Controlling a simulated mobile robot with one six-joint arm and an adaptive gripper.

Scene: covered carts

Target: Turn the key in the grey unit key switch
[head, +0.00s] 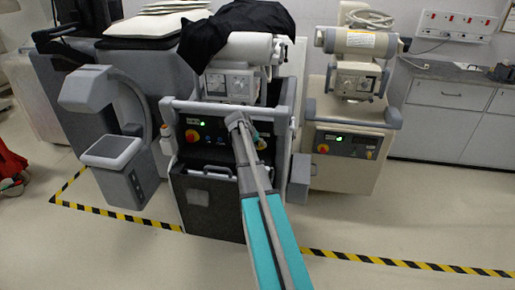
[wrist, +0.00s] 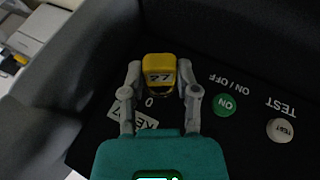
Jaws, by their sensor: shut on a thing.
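The grey unit (head: 208,190) stands in the middle of the head view, with a black control panel under its front rail. My gripper (head: 246,128) reaches the right part of that panel and hides what it holds there. In the wrist view my gripper (wrist: 160,84) is shut on the key (wrist: 159,64), a yellow block with dark marks, one finger on each side. A white "0" and a partly covered "KEY" label show beside it on the black panel. The key's shaft and the switch slot are hidden.
A green ON button (wrist: 224,104) and a white TEST button (wrist: 280,129) lie right of the key.

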